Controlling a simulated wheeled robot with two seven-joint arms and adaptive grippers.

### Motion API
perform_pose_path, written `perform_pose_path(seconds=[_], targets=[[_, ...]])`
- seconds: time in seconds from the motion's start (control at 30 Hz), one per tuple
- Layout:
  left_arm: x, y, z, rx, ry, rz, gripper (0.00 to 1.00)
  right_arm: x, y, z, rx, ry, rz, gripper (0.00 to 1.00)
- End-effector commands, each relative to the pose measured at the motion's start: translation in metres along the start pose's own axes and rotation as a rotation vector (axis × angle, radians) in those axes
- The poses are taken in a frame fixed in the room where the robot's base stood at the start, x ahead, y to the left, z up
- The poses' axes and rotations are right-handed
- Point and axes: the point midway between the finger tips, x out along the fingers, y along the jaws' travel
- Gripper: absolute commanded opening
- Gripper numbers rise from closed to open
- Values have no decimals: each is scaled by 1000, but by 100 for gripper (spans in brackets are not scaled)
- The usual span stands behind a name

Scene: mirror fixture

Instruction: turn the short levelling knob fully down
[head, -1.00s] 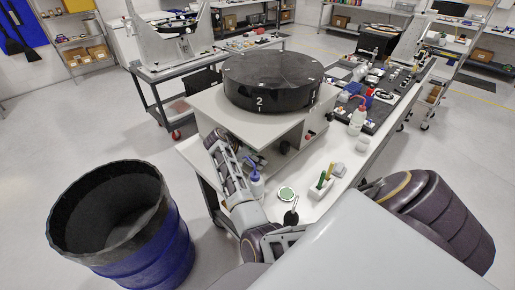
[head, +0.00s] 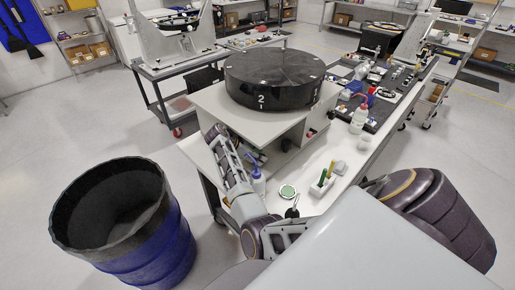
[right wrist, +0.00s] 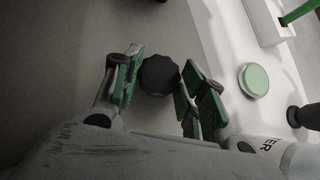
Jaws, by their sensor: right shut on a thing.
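A black lobed knob (right wrist: 159,75) is between the green-padded fingers of my right gripper (right wrist: 162,62) in the right wrist view. The gripper is shut on the knob. In the head view my right gripper (head: 216,134) reaches to the left front edge of the fixture's grey plate (head: 203,99); the knob itself is hidden there. A large black round disc (head: 270,78), marked with white numbers, lies on the fixture. I cannot tell the knob's height from these frames. My left gripper is not in view.
On the white bench stand a blue-topped bottle (head: 258,182) close to my right arm, a round green-topped tin (head: 287,191) and a holder with green and yellow sticks (head: 322,182). A blue bin (head: 181,240) stands on the floor at left.

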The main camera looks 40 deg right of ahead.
Motion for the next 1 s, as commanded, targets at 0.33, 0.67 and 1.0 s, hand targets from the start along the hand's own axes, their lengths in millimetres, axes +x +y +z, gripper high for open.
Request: perform_pose_path(seconds=[0.33, 0.67, 1.0], targets=[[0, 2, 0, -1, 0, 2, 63, -1, 1, 0, 41, -1, -38, 18], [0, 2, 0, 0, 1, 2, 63, -1, 1, 0, 40, -1, -38, 63], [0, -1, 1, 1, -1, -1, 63, -1, 1, 0, 39, -1, -38, 63]])
